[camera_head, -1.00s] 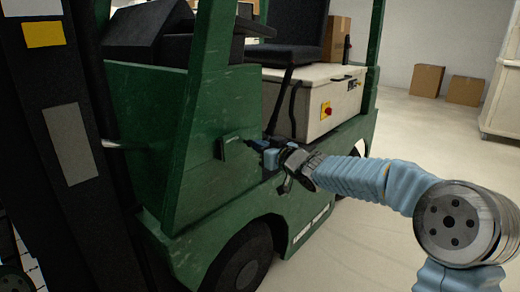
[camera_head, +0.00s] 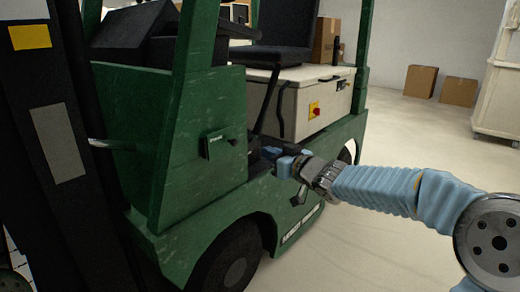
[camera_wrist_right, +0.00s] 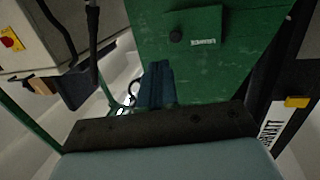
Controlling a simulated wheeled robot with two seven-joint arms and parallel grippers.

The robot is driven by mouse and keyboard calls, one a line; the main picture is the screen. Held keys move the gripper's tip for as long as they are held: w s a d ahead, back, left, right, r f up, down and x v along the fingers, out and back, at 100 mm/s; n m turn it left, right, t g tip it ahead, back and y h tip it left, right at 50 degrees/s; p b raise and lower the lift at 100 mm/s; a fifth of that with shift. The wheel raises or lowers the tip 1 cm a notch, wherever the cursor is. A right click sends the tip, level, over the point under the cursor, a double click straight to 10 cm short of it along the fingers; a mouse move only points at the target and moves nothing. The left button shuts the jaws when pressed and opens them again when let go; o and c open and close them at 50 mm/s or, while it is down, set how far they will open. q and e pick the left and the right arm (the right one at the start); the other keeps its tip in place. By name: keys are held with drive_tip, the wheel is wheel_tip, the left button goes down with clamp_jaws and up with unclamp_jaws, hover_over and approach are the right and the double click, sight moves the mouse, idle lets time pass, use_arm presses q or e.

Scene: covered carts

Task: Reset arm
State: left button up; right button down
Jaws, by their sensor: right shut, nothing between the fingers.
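My right arm (camera_head: 400,190) comes in from the right in the head view. Its blue right gripper (camera_head: 272,154) is shut and empty, close to the side of a green forklift (camera_head: 170,150). In the right wrist view the shut fingers (camera_wrist_right: 155,85) point toward the forklift. My left gripper is not in view.
The forklift's mast (camera_head: 60,150) stands at the left. Cardboard boxes (camera_head: 421,81) stand by the wall, and a white cart (camera_head: 497,95) is at the right.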

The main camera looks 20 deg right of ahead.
drive_tip(key=s+a+f+m+g, duration=0.1)
drive_tip(key=s+a+f+g, duration=0.15)
drive_tip(key=f, duration=0.85)
drive_tip(key=s+a+f+m+g, duration=0.2)
drive_tip(key=s+f, duration=0.1)
drive_tip(key=f, duration=0.8)
drive_tip(key=s+a+f+m+g, duration=0.1)
drive_tip(key=s+a+f+g, duration=0.1)
drive_tip(key=f, duration=0.9)
drive_tip(key=s+a+f+g, duration=0.3)
drive_tip(key=s+f+g, duration=0.1)
drive_tip(key=s+f, duration=0.6)
drive_tip(key=s+a+f+m+g+h, duration=0.1)
drive_tip(key=s+a+f+g, duration=0.2)
drive_tip(key=s+f, duration=0.7)
drive_tip(key=s+g, duration=0.2)
drive_tip(key=s, duration=0.2)
drive_tip(key=shift+s+a+m+h, duration=0.3)
drive_tip(key=shift+a, duration=0.1)
